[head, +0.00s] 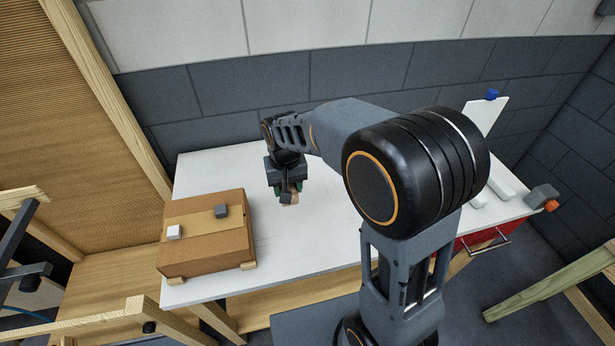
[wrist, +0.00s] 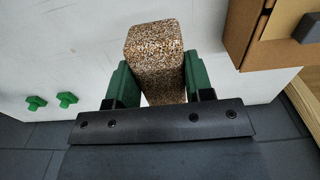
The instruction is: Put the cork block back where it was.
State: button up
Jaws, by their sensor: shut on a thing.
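The cork block (wrist: 154,55) is a speckled brown block in the wrist view, held between the two green fingers of my gripper (wrist: 155,84). In the head view my gripper (head: 289,194) hangs over the white table (head: 330,245), just right of the brown box, and a small part of the cork block (head: 291,200) shows between its fingers. The gripper is shut on the block. I cannot tell whether the block touches the table. The block's lower end is hidden by the gripper body in the wrist view.
A brown box (head: 205,250) with a grey block (head: 221,211) and a white block (head: 174,231) on top stands on the table's left part. Two green knobs (wrist: 67,98) show at the left of the wrist view. The table's front middle is clear.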

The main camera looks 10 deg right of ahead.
jog(key=w+d+f+p, duration=0.2)
jog(key=w+d+f, duration=0.1)
jog(key=w+d, duration=0.3)
jog(key=p, duration=0.1)
send_over(311, 190)
jog(key=f, duration=0.5)
jog(key=shift+s+a+f, duration=0.2)
jog(key=shift+s+f, duration=0.15)
jog(key=shift+w+d+f, duration=0.1)
jog(key=shift+w+f, duration=0.05)
jog(key=shift+f, duration=0.15)
notch_tip(311, 190, down, 3)
jog(key=shift+w+d+r+p, duration=0.15)
jog(key=shift+p, duration=0.85)
jog(key=shift+f, duration=0.4)
jog(key=shift+f, duration=0.2)
jog(key=o, duration=0.9)
